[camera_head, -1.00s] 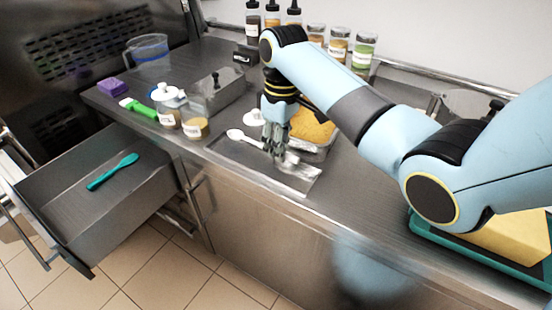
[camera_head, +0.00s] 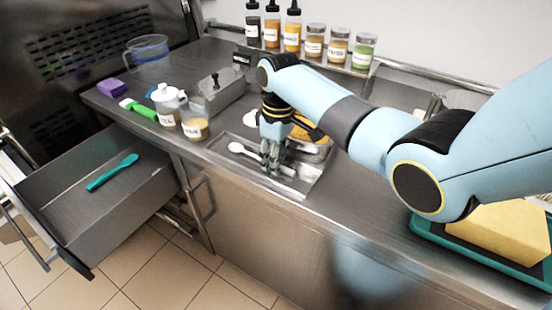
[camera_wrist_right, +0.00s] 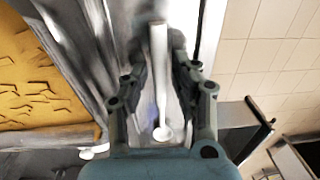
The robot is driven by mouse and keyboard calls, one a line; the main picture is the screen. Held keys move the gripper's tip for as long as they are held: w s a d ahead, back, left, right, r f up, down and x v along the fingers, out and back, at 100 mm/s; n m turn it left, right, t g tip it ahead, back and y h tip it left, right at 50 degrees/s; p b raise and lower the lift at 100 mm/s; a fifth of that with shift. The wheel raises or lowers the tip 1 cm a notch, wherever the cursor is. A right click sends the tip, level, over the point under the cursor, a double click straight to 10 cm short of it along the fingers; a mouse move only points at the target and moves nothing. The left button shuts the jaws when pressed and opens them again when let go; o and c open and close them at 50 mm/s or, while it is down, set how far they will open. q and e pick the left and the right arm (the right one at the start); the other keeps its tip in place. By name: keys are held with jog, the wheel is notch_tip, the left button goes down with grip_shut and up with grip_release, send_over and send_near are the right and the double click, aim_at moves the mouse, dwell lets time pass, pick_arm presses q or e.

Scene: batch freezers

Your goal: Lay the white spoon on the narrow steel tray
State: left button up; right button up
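The white spoon (camera_head: 236,147) lies along the narrow steel tray (camera_head: 304,187) near the counter's front edge, its bowl toward the tray's left end. My right gripper (camera_head: 270,168) points down over the tray and hides part of the handle. In the right wrist view the spoon (camera_wrist_right: 162,132) runs between the two fingers of my right gripper (camera_wrist_right: 160,48), which stand apart with a gap on either side of the handle. The fingertips are blurred there. My left gripper is not in view.
A pan of orange-yellow food (camera_head: 312,142) stands just behind the tray. Jars (camera_head: 195,128), a green-handled tool (camera_head: 138,108) and a purple block (camera_head: 112,88) are to the left. A yellow block (camera_head: 505,232) sits at right.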

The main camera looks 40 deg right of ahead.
jog(key=shift+o, duration=0.4)
jog(key=shift+r, duration=0.1)
notch_tip(320, 180, up, 12)
jog(key=shift+w+d+b, duration=0.15)
jog(key=shift+d+b, duration=0.15)
dwell(0.3)
